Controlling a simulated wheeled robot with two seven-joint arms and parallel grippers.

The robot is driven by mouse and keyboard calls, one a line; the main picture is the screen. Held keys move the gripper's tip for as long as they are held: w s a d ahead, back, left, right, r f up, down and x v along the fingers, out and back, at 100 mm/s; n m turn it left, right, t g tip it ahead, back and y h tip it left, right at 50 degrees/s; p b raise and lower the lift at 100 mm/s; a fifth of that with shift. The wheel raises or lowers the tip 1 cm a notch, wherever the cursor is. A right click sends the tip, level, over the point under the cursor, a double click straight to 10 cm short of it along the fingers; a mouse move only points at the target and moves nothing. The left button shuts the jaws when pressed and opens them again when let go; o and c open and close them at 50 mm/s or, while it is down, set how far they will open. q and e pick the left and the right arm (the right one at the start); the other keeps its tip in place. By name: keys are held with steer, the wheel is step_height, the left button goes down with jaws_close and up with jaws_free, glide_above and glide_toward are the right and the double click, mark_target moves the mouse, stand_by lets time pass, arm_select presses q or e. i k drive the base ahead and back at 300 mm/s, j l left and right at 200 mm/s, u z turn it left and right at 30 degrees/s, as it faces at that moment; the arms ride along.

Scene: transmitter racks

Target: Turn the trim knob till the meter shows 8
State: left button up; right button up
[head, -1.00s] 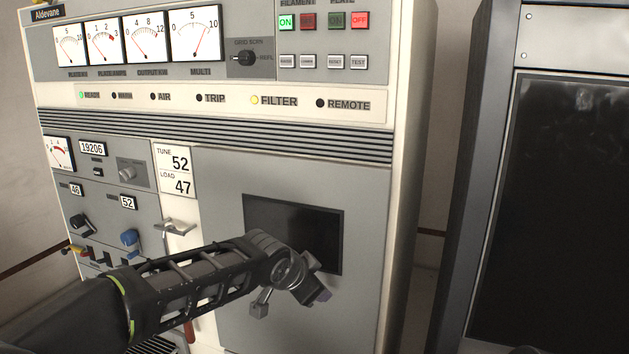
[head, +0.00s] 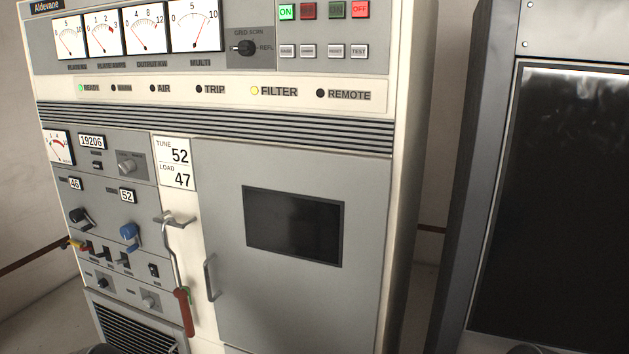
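The grey transmitter rack stands in front of me. I cannot read which knob is labelled trim. A small grey knob (head: 127,166) sits right of a small meter (head: 58,147) with a red band on the left panel. Lower down are a small dark-blue knob (head: 103,283) and a light grey knob (head: 149,300). A black knob (head: 80,218) and a blue knob (head: 129,233) are under the counters. The large multi meter (head: 195,24) has its needle well past 5, toward 10.
A red-handled hook rod (head: 183,310) hangs beside the closed cabinet door (head: 300,300), which has a dark window (head: 293,226) and a handle (head: 209,278). A black selector knob (head: 245,48) is at the top. A dark rack (head: 570,210) stands at the right.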

mark_target(102, 283)
steer(key=u, duration=1.25)
